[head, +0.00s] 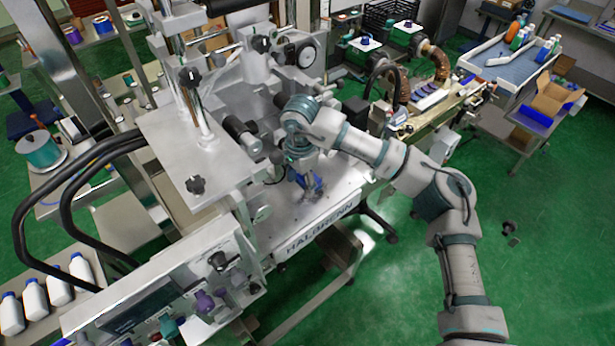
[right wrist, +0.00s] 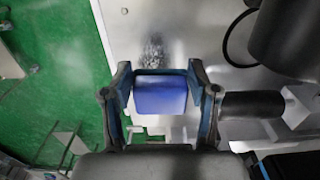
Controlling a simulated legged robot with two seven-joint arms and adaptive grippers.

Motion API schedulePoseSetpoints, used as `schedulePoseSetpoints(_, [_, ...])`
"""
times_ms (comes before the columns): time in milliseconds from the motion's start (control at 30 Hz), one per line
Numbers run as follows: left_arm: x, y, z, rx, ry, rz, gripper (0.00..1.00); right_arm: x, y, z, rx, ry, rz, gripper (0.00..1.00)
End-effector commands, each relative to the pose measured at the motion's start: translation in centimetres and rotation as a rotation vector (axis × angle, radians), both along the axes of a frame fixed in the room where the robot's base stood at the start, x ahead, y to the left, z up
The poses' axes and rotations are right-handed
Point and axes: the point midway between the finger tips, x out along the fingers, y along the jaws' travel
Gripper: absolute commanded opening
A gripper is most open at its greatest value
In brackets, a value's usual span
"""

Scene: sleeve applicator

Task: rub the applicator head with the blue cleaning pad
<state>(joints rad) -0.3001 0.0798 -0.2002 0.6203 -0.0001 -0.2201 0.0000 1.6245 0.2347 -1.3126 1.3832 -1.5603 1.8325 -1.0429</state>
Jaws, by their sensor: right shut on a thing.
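My right gripper (head: 308,184) reaches down over the metal deck of the machine in the head view. In the right wrist view, my right gripper (right wrist: 161,92) has its two fingers on either side of the blue cleaning pad (right wrist: 160,94) and is shut on it. Bits of blue show at the fingertips in the head view. I cannot tell for sure which part is the applicator head, or whether the pad touches it. A dark speckled patch (right wrist: 152,54) shows on the bare metal just beyond the pad. My left gripper is not in view.
The labelled machine deck (head: 318,216) surrounds the gripper. Dark cylinders (right wrist: 288,38) stand close on the right in the wrist view. A control panel (head: 165,300) and white bottles (head: 58,290) are at lower left. Green floor (head: 560,220) is open at right.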

Motion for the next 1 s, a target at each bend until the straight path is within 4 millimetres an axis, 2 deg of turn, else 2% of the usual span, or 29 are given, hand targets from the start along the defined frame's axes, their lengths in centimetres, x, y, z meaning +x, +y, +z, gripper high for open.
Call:
schedulePoseSetpoints(267, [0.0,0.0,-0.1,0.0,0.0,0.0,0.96,-0.7,1.0,0.1,0.001,-0.001,0.001,0.32])
schedulePoseSetpoints(600, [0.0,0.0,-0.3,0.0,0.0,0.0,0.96,-2.5,3.5,0.2,0.0,-0.001,0.001,0.32])
schedulePoseSetpoints(1000, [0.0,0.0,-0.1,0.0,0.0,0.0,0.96,-2.6,3.6,0.5,0.001,-0.001,-0.001,0.32])
